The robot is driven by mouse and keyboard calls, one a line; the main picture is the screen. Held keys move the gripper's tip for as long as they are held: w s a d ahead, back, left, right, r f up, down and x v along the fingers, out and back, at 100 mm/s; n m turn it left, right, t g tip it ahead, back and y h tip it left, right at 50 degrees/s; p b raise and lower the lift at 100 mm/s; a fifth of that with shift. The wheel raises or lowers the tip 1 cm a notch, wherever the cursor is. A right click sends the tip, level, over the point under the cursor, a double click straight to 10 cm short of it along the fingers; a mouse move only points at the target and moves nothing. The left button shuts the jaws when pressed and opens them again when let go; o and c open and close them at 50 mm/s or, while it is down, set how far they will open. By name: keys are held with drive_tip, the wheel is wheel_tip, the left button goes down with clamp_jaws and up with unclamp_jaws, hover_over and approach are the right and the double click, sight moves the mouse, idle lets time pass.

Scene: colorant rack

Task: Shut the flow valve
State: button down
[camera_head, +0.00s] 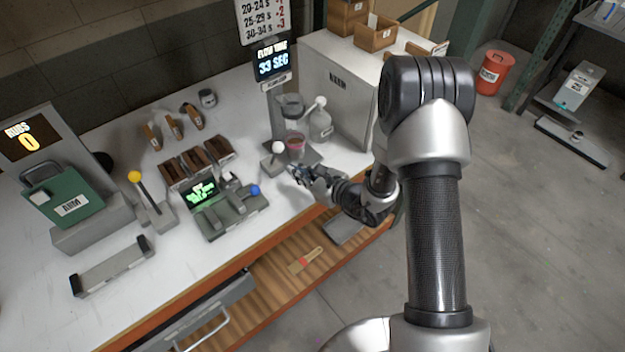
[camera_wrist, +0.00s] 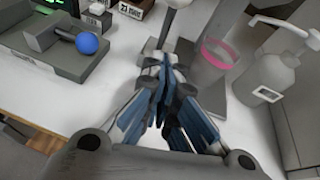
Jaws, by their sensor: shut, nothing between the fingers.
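A lever with a white ball knob (camera_head: 278,147) on a small grey base stands at the flow-time station; I take it to be the flow valve. The lever also shows at the top of the wrist view (camera_wrist: 178,4), partly cut off. My gripper (camera_head: 298,172) is shut and empty, low over the table just in front of the lever's base. In the wrist view its blue-padded fingers (camera_wrist: 163,85) are together, with the tips near the base; I cannot tell whether they touch it. The flow-time display (camera_head: 271,64) reads 33 SEC.
A cup with a pink rim (camera_head: 295,143) and a pump bottle (camera_head: 320,125) stand close right of the lever. A grey console with a blue knob (camera_head: 255,190) is at the left. A large grey cabinet (camera_head: 340,85) stands behind.

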drive_tip(key=shift+w+a+r, duration=0.45)
drive_tip(key=shift+w+a, duration=0.2)
drive_tip(key=shift+a, duration=0.05)
drive_tip(key=shift+w+a+r, duration=0.4)
drive_tip(key=shift+w+a, duration=0.25)
drive_tip(key=shift+d+r, duration=0.1)
